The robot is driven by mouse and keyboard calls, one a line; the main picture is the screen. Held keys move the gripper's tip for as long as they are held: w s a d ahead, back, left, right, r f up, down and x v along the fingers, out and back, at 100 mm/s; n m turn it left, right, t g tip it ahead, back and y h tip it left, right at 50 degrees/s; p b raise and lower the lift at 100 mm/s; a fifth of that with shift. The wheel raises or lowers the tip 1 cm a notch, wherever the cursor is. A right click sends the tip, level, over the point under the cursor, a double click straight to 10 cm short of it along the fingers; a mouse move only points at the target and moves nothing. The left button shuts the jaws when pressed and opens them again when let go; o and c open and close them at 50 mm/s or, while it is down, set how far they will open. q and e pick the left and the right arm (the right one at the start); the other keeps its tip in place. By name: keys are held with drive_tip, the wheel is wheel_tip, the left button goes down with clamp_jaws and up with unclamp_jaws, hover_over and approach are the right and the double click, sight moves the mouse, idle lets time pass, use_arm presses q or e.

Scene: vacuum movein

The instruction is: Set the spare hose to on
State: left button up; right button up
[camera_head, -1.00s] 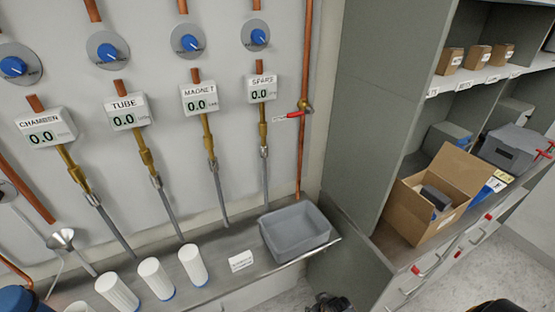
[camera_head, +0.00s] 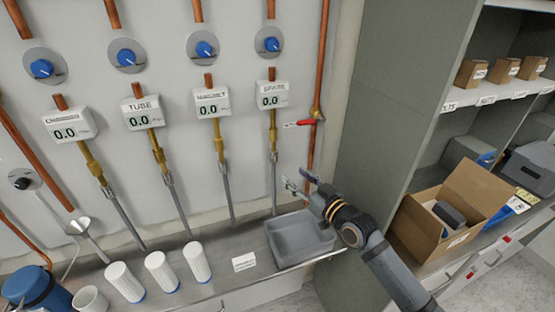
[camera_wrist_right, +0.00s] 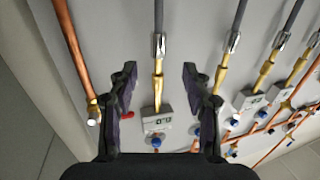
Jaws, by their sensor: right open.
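The spare line runs down the wall. Its blue knob on a grey round plate (camera_head: 268,43) is at the top, above the SPARE gauge box (camera_head: 272,94) reading 0.0. Below are a brass fitting (camera_head: 273,128) and a grey hose (camera_head: 274,185). My right gripper (camera_head: 297,183) is open and empty, just right of the lower hose and above the grey tray. In the right wrist view, the hose (camera_wrist_right: 159,20) and gauge box (camera_wrist_right: 158,122) appear between the open fingers (camera_wrist_right: 160,72), with the blue knob (camera_wrist_right: 156,141) beyond. My left gripper is not in view.
A red-handled valve (camera_head: 305,122) sits on the copper pipe right of the spare line. A grey tray (camera_head: 300,255), a small card (camera_head: 243,262) and white cylinders (camera_head: 197,262) stand on the ledge. A shelf unit (camera_head: 385,110) with an open box (camera_head: 440,243) stands at right.

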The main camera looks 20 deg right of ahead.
sight(276, 158)
drive_tip(key=x, duration=1)
drive_tip(key=shift+w+r+p, duration=0.25)
drive_tip(key=shift+r+p, duration=0.05)
drive_tip(key=shift+r, duration=0.05)
clamp_jaws()
